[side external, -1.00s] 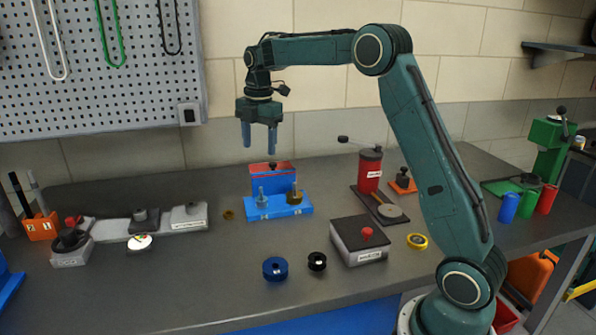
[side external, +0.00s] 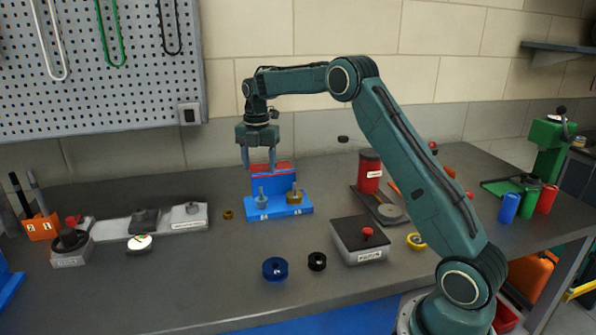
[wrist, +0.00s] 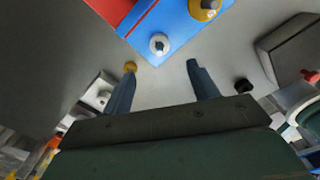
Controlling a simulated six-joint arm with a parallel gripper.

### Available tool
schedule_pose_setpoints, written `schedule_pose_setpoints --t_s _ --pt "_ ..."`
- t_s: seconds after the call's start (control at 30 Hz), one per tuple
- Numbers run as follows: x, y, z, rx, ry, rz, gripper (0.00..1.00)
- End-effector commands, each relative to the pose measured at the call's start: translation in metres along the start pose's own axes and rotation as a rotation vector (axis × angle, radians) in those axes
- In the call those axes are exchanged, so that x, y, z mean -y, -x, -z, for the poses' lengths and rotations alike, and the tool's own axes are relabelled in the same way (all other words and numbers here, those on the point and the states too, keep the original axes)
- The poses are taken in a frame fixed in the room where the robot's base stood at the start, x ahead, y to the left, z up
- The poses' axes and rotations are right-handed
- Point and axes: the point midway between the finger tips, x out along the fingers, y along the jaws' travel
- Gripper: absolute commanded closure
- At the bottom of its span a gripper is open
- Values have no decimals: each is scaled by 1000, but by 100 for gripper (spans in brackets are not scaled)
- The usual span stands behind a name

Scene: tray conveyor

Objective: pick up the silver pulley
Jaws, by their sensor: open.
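The silver pulley (side external: 261,202) sits on the left peg of a blue stand (side external: 281,211) with a red-edged back plate. It also shows in the wrist view (wrist: 159,44), just beyond the fingers and between their lines. A gold pulley (side external: 294,197) sits on the right peg of the same stand. My gripper (side external: 259,165) points down with its fingers apart and empty. In the side view it appears above the silver pulley, in front of the back plate, apart from the pulley. The fingers also show in the wrist view (wrist: 161,66).
A grey box with a red knob (side external: 360,241) and a red canister (side external: 369,172) stand right of the stand.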

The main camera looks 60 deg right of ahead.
Motion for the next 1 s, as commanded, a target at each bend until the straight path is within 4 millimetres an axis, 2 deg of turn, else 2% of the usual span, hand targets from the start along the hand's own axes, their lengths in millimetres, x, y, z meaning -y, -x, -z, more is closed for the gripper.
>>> schedule_pose_setpoints --t_s 0.1,0.3,0.43,0.77,1.0 --pt "0 -20 0 -3 0 4 41" --pt "0 -45 0 -1 0 2 41" --pt "0 -54 0 -1 -1 2 41" --pt "0 -60 0 -1 -1 1 41" --pt "0 -83 -1 -2 -1 3 41"
